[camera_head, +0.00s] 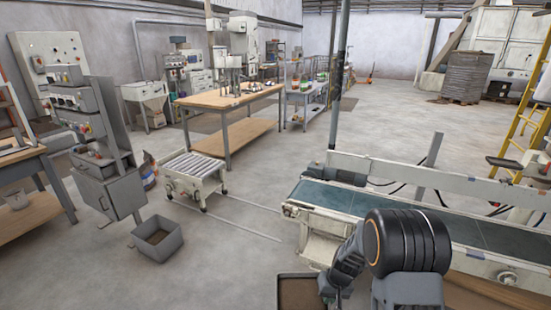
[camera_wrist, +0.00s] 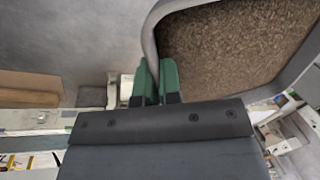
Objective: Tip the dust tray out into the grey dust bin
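The dust tray is in the wrist view, with a grey wall (camera_wrist: 303,62) and a curved grey handle (camera_wrist: 150,40). Brown granular dust covers its inside. The green fingers of my gripper (camera_wrist: 154,82) stand on both sides of the handle and are closed on it. In the head view the tray (camera_head: 297,276) shows at the bottom edge, partly cut off and beside my arm, which hides the gripper there. The grey dust bin (camera_head: 173,243) is an open square box on the floor to the left, with a brownish inside.
A conveyor (camera_head: 400,207) stands to the right, close to my arm. A low roller cart (camera_head: 197,178) and a grey control cabinet (camera_head: 112,192) stand behind the bin. The floor between the tray and the bin is clear.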

